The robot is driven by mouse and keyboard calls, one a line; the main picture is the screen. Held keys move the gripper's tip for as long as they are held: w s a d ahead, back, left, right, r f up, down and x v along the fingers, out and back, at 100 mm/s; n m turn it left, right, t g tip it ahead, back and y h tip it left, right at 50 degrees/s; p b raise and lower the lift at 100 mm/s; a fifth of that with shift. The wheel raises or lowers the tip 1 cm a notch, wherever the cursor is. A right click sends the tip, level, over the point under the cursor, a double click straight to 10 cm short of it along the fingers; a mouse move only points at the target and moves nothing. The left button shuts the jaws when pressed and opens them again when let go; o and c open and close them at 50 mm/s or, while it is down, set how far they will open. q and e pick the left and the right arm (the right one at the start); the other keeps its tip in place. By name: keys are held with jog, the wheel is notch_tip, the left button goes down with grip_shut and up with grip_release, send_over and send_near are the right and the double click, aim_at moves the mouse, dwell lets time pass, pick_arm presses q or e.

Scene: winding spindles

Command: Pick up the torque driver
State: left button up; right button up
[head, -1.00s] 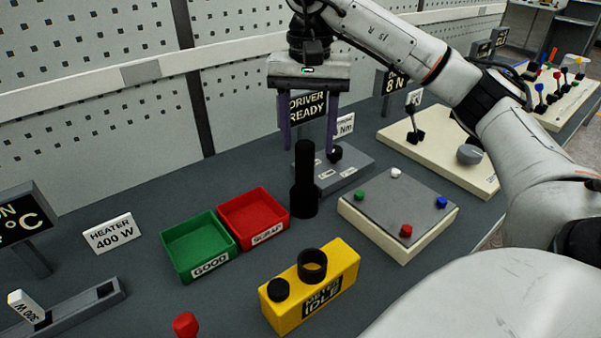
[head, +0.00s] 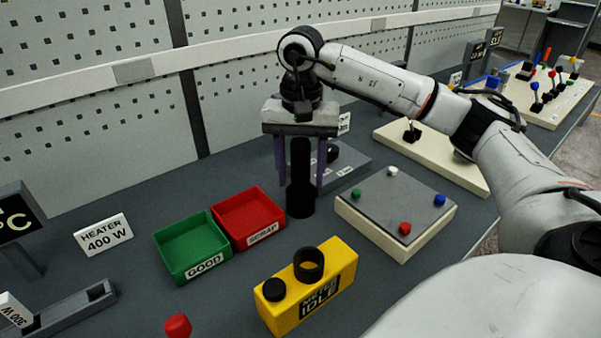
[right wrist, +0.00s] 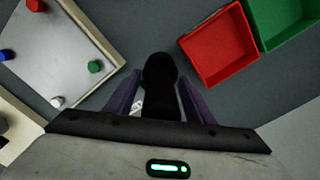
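The torque driver (head: 300,180) is a black upright cylinder with a wider lower part, standing on the bench right of the red bin. My right gripper (head: 299,188) has come down over it from above, its two purple fingers spread on either side of the driver. In the right wrist view the driver (right wrist: 160,85) lies between the open fingers (right wrist: 160,100), with a visible gap on at least one side. I cannot tell whether either finger touches it. My left gripper is not in view.
Left of the driver are a red bin (head: 262,238) and a green bin (head: 196,277). A yellow tester (head: 338,265) stands in front. A panel with coloured knobs (head: 380,205) is close on the right. A grey base (head: 350,165) sits behind the driver.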

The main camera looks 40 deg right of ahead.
jog(key=c, duration=1.1)
jog(key=shift+o, duration=0.2)
jog(key=shift+r, duration=0.15)
